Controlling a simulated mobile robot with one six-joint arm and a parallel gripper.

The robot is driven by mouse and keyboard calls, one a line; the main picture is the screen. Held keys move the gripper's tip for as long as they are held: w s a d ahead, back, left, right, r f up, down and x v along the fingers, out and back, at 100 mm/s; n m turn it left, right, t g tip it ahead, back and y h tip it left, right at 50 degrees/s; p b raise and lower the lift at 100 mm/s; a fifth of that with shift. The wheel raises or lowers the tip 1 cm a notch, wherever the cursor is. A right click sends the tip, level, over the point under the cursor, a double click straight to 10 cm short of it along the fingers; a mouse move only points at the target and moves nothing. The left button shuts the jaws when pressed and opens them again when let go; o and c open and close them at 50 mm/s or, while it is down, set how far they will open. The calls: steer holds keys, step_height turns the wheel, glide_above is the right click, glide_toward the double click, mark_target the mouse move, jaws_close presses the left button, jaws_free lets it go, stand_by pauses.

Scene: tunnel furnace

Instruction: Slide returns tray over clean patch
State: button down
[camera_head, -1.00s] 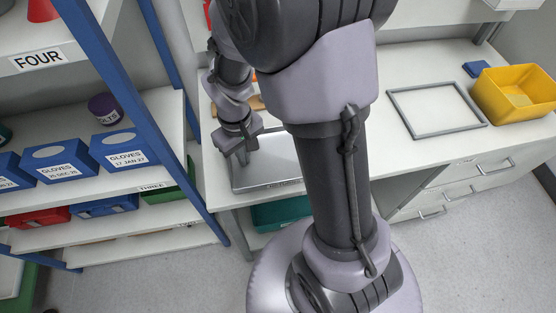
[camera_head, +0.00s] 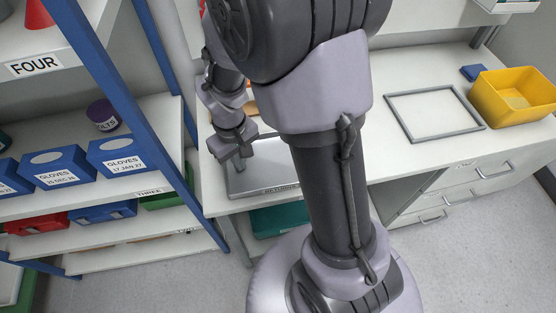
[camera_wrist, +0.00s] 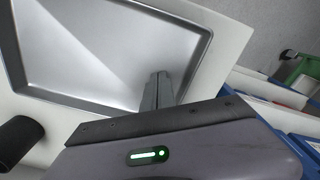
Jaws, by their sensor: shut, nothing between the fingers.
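The returns tray (camera_head: 285,187) is a shallow grey metal tray with a raised rim, lying on the left part of the white bench. Its front edge carries a label, and my arm hides its right part. It fills much of the wrist view (camera_wrist: 95,50). My gripper (camera_head: 238,165) is over the tray's left part, pointing down. In the wrist view its fingers (camera_wrist: 157,90) are together and empty, close to the tray's rim; contact cannot be told. A grey rectangular outline (camera_head: 398,119) lies on the bench to the right, with bare white surface inside; whether this is the clean patch is unclear.
A yellow bin (camera_head: 514,98) and a small blue item (camera_head: 473,72) stand right of the outline. Shelving with a blue upright (camera_head: 112,85) and glove boxes (camera_head: 120,155) is close on the left. A dark cylinder (camera_wrist: 14,140) shows in the wrist view.

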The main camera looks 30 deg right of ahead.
steer(key=shift+s+a+f, duration=0.2)
steer(key=shift+a+f, duration=0.3)
steer(key=shift+s+d, duration=0.15)
steer(key=shift+d, duration=0.1)
steer(key=shift+r, duration=0.25)
step_height(320, 180, up, 9)
steer(key=p, duration=0.8)
steer(key=shift+w+d, duration=0.3)
steer(key=shift+d, duration=0.05)
steer(key=shift+f, duration=0.15)
